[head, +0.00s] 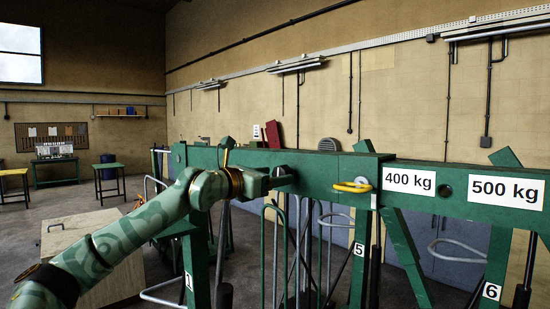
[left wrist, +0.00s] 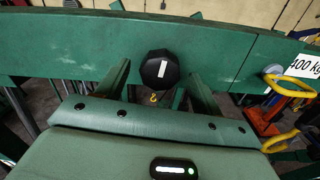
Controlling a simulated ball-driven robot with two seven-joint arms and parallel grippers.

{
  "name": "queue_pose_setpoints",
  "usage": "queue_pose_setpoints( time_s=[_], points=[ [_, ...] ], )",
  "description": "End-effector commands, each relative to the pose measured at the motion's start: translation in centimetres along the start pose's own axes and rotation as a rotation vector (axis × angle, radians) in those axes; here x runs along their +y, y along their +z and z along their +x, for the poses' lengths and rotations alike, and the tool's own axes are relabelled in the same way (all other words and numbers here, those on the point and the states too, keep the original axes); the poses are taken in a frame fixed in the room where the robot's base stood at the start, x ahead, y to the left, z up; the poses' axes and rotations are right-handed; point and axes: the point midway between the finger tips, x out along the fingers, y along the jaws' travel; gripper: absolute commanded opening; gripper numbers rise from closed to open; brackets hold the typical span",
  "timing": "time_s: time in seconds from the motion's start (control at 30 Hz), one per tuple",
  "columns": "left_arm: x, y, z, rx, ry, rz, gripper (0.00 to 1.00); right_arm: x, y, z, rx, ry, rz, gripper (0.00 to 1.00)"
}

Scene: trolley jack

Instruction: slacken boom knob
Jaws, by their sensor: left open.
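The boom knob (left wrist: 160,70) is a black, many-sided knob with a white bar mark, on the face of the green boom (left wrist: 60,52). In the left wrist view it shows between the fingers of my left gripper (left wrist: 158,84), which are spread apart with a gap on each side. In the head view my left gripper (head: 284,182) is at the boom (head: 320,165), and the dark knob (head: 281,170) is partly hidden behind it. I cannot tell how deep the fingers reach around the knob. The white mark stands almost upright. My right gripper is not in view.
A yellow handle (head: 352,187) sits on the boom right of the knob, beside the 400 kg label (head: 409,187). Green legs and grey tube handles stand below the boom. A wooden box (head: 92,255) stands on the floor at left.

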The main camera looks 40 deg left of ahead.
Motion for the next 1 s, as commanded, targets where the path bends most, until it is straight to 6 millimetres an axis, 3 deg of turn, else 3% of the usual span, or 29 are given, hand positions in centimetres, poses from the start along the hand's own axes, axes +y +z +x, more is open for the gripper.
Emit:
queue_pose_setpoints(
  time_s=[0.1,0.43,0.47,0.6,1.0],
  points=[
    [-0.07,0.24,0.99,-0.001,-0.002,0.000,0.67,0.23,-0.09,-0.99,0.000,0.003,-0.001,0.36],
    [-0.15,-0.12,1.39,0.001,-0.002,0.003,0.67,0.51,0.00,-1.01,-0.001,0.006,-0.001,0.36],
    [-0.14,-0.12,1.39,0.001,-0.002,0.003,0.61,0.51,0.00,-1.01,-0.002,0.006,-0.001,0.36],
    [-0.14,-0.10,1.37,0.001,-0.002,0.003,0.22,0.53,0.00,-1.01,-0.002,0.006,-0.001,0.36],
    [-0.12,-0.16,1.35,-0.002,-0.002,-0.048,0.22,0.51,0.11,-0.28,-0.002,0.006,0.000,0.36]
  ],
)
